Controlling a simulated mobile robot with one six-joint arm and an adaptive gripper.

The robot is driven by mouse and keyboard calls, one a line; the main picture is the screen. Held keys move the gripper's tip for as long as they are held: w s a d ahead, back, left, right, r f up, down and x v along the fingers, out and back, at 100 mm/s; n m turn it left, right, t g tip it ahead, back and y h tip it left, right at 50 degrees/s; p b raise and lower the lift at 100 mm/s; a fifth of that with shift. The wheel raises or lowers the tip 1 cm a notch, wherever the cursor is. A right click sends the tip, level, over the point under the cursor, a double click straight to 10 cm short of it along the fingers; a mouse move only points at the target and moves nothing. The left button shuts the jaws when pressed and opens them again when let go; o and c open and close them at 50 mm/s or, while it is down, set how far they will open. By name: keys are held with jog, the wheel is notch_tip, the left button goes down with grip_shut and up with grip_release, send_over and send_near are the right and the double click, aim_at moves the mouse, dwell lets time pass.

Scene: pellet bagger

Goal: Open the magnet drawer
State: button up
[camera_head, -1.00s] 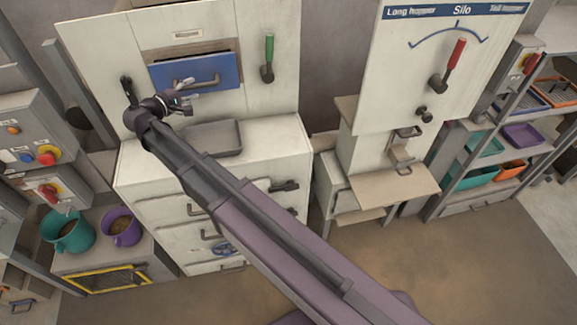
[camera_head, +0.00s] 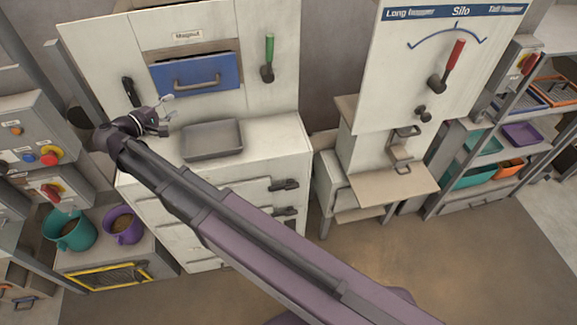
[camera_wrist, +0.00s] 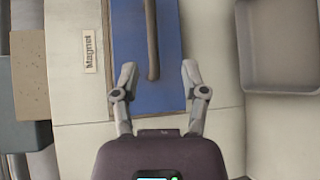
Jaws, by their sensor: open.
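The magnet drawer has a blue front (camera_head: 220,78) with a grey bar handle (camera_head: 196,83), under a "Magnet" label (camera_head: 187,36) on the white cabinet. My gripper (camera_head: 168,109) is open and empty, below and left of the handle and apart from it. In the wrist view the blue front (camera_wrist: 170,95) lies ahead, with the handle (camera_wrist: 152,40) running up the picture. The handle's lower end lines up between the open fingertips (camera_wrist: 159,70). A dark strip shows above the blue front; I cannot tell how far the drawer stands out.
A grey tray (camera_head: 212,153) stands on the white counter below the drawer. A green-handled lever (camera_head: 269,58) is on the panel to the right, and a black handle (camera_head: 131,91) is to the left. Teal (camera_head: 70,243) and purple (camera_head: 122,238) buckets stand low at the left.

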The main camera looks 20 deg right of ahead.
jog(key=s+d+f+m+g+y+b, duration=0.1)
jog(key=d+f+m+g, duration=0.15)
jog(key=d+f, duration=0.4)
jog(key=s+d+f+m+g+y, duration=0.1)
jog(key=s+d+f+g, duration=0.15)
jog(key=d, duration=0.75)
jog(key=s+d+f+m+g+y+b, duration=0.1)
jog(key=s+d+f+m+g+y, duration=0.1)
jog(key=s+d+f+y, duration=0.2)
jog(key=s+d+f+m+g+y+b, duration=0.1)
jog(key=s+d+f+m+g+y, duration=0.2)
jog(key=s+d, duration=0.4)
jog(key=d+f+y, duration=0.1)
jog(key=d+f, duration=0.1)
jog(key=d, duration=0.1)
jog(key=shift+s+f+m+y, duration=0.25)
jog(key=shift+s+m+y, duration=0.1)
jog(key=shift+s+y, duration=0.05)
jog(key=shift+s+d+f+m+y, duration=0.1)
jog(key=shift+s+d+m+y, duration=0.2)
jog(key=shift+s+y, duration=0.4)
dwell(0.3)
